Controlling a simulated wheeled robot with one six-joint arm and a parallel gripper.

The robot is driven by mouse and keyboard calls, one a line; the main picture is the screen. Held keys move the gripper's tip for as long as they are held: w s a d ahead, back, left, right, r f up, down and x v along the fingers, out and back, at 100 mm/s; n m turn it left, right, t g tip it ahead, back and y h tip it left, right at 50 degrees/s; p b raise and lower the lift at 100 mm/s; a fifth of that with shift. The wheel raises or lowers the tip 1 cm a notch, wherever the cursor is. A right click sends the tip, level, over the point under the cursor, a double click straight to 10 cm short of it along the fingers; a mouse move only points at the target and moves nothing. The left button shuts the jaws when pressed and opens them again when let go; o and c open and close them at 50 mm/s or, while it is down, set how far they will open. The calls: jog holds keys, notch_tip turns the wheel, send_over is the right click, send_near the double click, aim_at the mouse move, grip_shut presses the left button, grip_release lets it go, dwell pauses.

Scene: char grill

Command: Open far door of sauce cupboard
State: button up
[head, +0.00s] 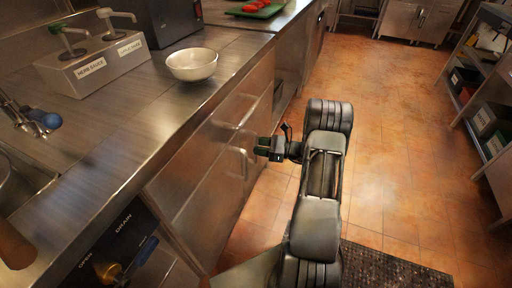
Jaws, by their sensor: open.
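The sauce cupboard is under the steel counter, below the labelled sauce pump box (92,68). Its far door (257,97) and near door (203,182) are steel panels and both look shut. Two bar handles show close together: one handle (240,163) is on the near side, and the other handle (230,125) is a little farther along. My gripper (260,147) is open and points left at the cupboard front, just right of the handles. The gap to the handles is hard to judge. Nothing shows between its fingers.
A white bowl (192,65) stands on the counter (120,115) above the doors. A drain panel (112,240) with a blue-handled valve is at the lower left. The tiled floor (400,140) to the right is clear. A dark mat (395,268) lies near me, and a shelf rack (490,100) stands right.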

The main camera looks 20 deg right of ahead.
jog(key=shift+x, duration=0.85)
jog(key=shift+c, duration=0.2)
grip_shut()
